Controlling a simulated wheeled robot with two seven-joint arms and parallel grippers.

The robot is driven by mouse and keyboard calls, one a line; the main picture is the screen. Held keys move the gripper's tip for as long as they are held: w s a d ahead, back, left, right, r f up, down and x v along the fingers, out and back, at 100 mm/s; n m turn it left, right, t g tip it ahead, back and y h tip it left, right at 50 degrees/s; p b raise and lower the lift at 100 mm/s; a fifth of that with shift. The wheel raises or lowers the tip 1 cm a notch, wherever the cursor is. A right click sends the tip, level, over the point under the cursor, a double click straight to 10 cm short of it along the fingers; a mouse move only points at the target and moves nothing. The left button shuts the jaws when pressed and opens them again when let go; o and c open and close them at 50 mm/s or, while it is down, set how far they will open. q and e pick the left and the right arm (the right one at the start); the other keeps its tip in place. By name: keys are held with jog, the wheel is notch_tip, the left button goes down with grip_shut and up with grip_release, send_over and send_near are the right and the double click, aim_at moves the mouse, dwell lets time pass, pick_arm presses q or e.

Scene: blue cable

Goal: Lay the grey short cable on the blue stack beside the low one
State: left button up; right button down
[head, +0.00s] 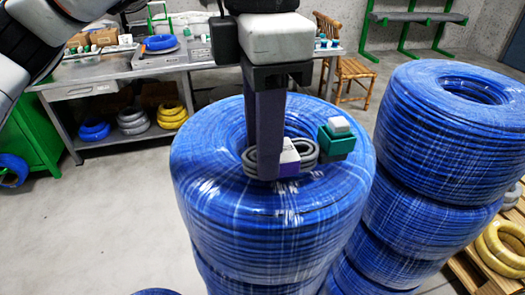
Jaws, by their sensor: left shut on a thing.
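The grey short cable (307,151) is a small coil with a white-and-purple end piece (289,157) and a green-and-white end piece (337,140). It is at the top of the middle blue stack (270,230), over the stack's centre hole. My left gripper (263,172) points down from above and is shut on the coil. Its fingers hide part of the coil, and I cannot tell whether the cable's weight rests on the stack. A blue edge (155,292) at the bottom, left of this stack, may be the low stack; most of it is cut off. My right gripper is not in view.
A taller blue stack (440,130) stands close on the right. Yellow coils (503,245) lie on a pallet at the right edge. A metal workbench (100,77) with coils beneath it and a wooden chair (350,65) stand behind.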

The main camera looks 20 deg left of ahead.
pick_arm(q)
notch_tip(320, 180, down, 2)
jog(key=shift+f, duration=0.1)
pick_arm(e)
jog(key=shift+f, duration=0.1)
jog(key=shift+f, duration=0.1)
pick_arm(q)
jog(key=shift+f, duration=0.25)
jog(key=o, duration=1)
jog(key=shift+r, duration=0.1)
jog(key=shift+o, duration=0.2)
jog(key=shift+r, duration=0.3)
notch_tip(320, 180, up, 12)
jog(key=p, duration=0.2)
jog(key=shift+f, duration=0.15)
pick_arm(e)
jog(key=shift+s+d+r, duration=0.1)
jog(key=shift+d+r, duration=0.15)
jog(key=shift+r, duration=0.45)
